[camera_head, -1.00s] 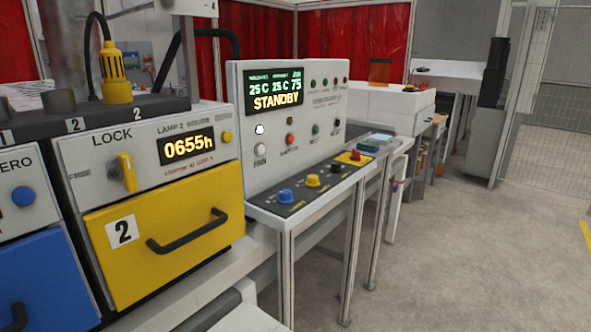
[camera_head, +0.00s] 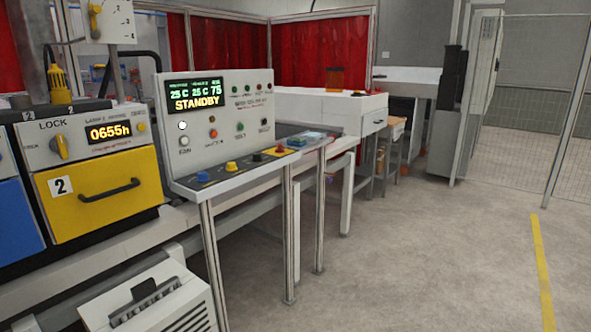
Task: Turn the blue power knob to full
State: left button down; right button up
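The blue knob (camera_head: 203,177) sits at the left end of the sloping dark control shelf, at the foot of the control panel (camera_head: 172,98). A yellow knob (camera_head: 231,166), a black knob (camera_head: 257,157) and a red knob (camera_head: 280,150) follow to its right. The blue knob is small here, and I cannot tell which way it points. The panel's display (camera_head: 194,94) reads STANDBY with 25 C, 25 C and 75. Neither of my grippers is in view.
A yellow drawer (camera_head: 95,195) marked 2, with a LOCK knob (camera_head: 58,147) above it, stands left of the panel. A white-grey unit (camera_head: 150,298) sits low in front. Open grey floor (camera_head: 400,265) lies to the right. Metal legs (camera_head: 288,235) hold up the shelf.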

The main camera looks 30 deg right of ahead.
aim_at(202, 176)
jog(key=z, duration=0.5)
jog(key=i, duration=1.05)
jog(key=z, duration=0.3)
jog(key=k, duration=0.5)
jog(key=z, duration=0.85)
jog(key=i, duration=1.95)
jog(key=u, duration=0.7)
